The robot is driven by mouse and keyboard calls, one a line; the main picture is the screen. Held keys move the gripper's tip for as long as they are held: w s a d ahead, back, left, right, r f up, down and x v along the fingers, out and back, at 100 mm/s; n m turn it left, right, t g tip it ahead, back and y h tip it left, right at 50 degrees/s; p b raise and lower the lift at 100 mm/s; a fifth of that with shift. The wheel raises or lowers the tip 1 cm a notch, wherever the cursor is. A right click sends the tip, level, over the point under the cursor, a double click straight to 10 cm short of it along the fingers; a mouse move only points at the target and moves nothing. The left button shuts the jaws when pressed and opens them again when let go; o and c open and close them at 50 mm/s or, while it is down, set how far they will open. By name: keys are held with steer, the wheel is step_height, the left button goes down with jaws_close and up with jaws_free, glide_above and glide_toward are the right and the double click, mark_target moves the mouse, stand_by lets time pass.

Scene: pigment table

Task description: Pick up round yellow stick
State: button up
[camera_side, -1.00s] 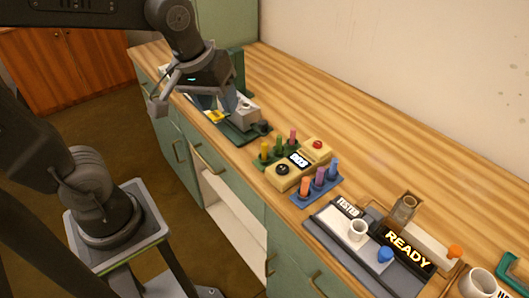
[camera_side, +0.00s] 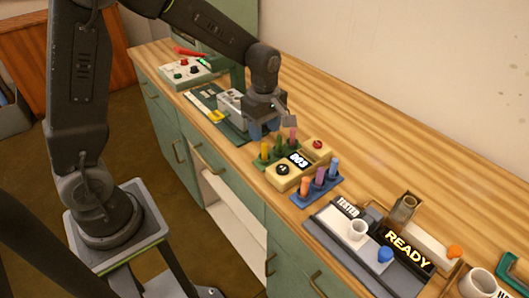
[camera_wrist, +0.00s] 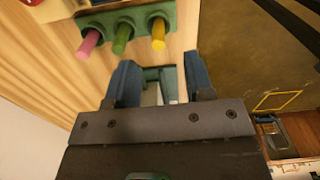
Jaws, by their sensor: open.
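The round yellow stick (camera_side: 264,149) stands in the green rack (camera_side: 283,157) beside a green stick (camera_side: 280,141) and a pink stick (camera_side: 292,135). The yellow stick also shows in the wrist view (camera_wrist: 158,38), just beyond the tips of my open blue fingers and roughly between them. My gripper (camera_wrist: 160,75) is empty. In the side view my gripper (camera_side: 268,126) hangs just behind the rack, close to the sticks and apart from the yellow one.
A cream device (camera_side: 282,180) reading 003 and a blue rack (camera_side: 318,188) with orange, purple and blue sticks stand close in front. A tester tray (camera_side: 325,235) with a white cup is at right. Bare wood lies toward the wall.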

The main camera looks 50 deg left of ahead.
mark_target(265, 144)
step_height(265, 144, down, 8)
steer(key=shift+w+a+r, duration=0.1)
steer(key=shift+r, duration=0.1)
stand_by(0.3)
jaws_close()
stand_by(0.3)
